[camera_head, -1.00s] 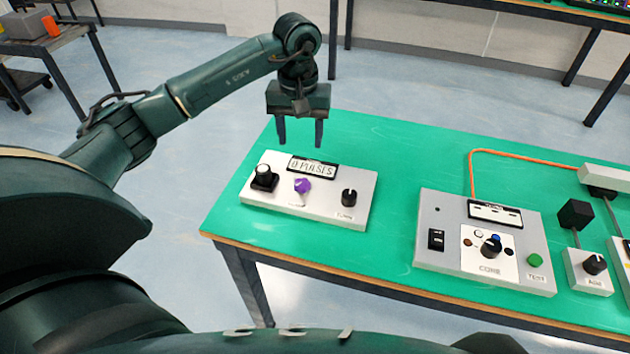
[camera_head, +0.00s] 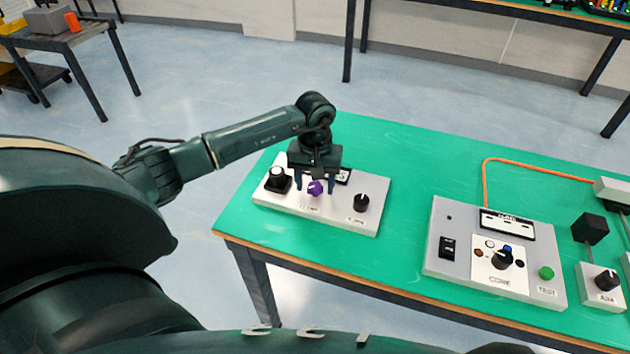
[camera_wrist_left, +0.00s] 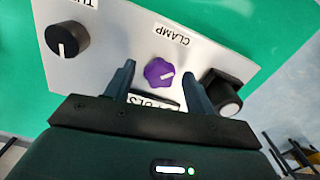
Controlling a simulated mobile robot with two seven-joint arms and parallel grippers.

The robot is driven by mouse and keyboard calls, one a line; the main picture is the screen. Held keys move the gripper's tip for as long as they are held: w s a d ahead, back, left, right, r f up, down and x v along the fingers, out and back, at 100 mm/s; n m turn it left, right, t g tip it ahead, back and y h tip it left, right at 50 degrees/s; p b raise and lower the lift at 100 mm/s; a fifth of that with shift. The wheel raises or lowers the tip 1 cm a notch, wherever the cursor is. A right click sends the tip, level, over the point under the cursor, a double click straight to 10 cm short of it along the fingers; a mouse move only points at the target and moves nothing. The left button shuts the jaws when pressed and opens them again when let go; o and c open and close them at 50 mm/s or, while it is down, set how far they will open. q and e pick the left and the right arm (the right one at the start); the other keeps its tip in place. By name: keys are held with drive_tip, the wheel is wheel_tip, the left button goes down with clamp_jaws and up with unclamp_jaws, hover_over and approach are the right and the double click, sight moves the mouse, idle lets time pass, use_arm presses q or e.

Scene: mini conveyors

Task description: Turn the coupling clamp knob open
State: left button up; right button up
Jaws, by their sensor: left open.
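The purple clamp knob (camera_head: 315,188) sits in the middle of a white control box (camera_head: 333,212) on the green table. In the left wrist view the purple knob (camera_wrist_left: 159,73) has a white pointer line and lies beside a label reading CLAMP (camera_wrist_left: 173,34). My left gripper (camera_head: 315,184) is open just above and behind the knob, pointing down. In the wrist view its two fingers (camera_wrist_left: 157,85) stand on either side of the knob, apart from it. The fingers partly cover the display on the box. My right gripper is not in view.
A black-and-white knob (camera_head: 277,177) is left of the purple knob, and a black knob (camera_head: 361,202) is right of it. A grey box marked CONE or CORE (camera_head: 440,272) with a green button stands further right. Green table (camera_head: 405,170) between the boxes is clear.

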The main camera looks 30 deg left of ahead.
use_arm(q)
drive_tip(key=shift+c, duration=0.5)
drive_tip(key=c, duration=0.9)
drive_tip(key=shift+o, duration=0.2)
